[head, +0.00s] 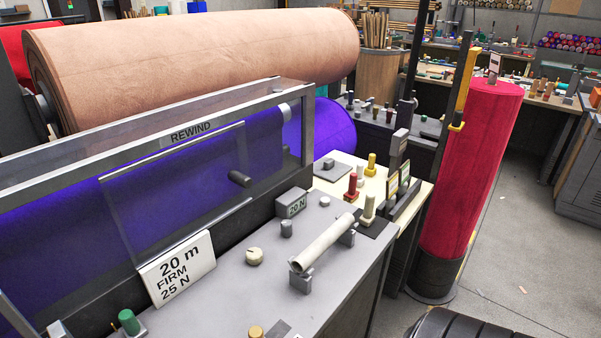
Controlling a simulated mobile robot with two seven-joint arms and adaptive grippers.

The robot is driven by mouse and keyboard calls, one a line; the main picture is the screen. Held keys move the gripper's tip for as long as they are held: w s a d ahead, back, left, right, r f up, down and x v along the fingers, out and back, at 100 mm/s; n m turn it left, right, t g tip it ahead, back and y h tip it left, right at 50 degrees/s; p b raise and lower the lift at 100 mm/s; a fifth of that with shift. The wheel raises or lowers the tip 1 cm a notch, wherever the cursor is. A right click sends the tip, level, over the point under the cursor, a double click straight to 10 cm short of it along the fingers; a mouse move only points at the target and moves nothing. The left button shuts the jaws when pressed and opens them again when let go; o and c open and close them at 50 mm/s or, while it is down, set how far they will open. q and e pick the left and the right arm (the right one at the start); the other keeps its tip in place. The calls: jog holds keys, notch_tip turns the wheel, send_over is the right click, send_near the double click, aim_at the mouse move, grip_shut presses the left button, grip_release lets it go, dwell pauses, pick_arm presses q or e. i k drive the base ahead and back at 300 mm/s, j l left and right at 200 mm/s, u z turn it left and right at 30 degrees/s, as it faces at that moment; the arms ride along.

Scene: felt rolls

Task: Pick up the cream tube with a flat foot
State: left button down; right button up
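A small cream tube (369,207) stands upright on a flat, wider foot. It is at the right end of the grey machine bench, on a dark pad beside the cream table section. A longer cream tube (325,243) without a visible foot lies tilted across two grey cradle blocks just in front of it. Neither of my grippers shows in the head view.
A red footed piece (352,186), a yellow one (371,164) and a pale one stand close behind the small cream tube. A dark rack (402,196) with cards stands to its right. A tall red felt roll (470,170) stands beyond. Grey floor is open at right.

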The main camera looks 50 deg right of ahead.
aim_at(367, 218)
jog(key=l+u, duration=0.2)
jog(key=l, duration=0.2)
jog(key=k+l+u, duration=0.15)
jog(key=l, duration=0.25)
jog(key=k+l+u, duration=0.2)
jog(key=l, duration=0.2)
jog(key=l+u, duration=0.2)
jog(key=l, duration=0.2)
jog(key=k+l+u, duration=0.2)
jog(key=l, duration=0.15)
jog(key=k+l+u, duration=0.15)
jog(key=l, duration=0.2)
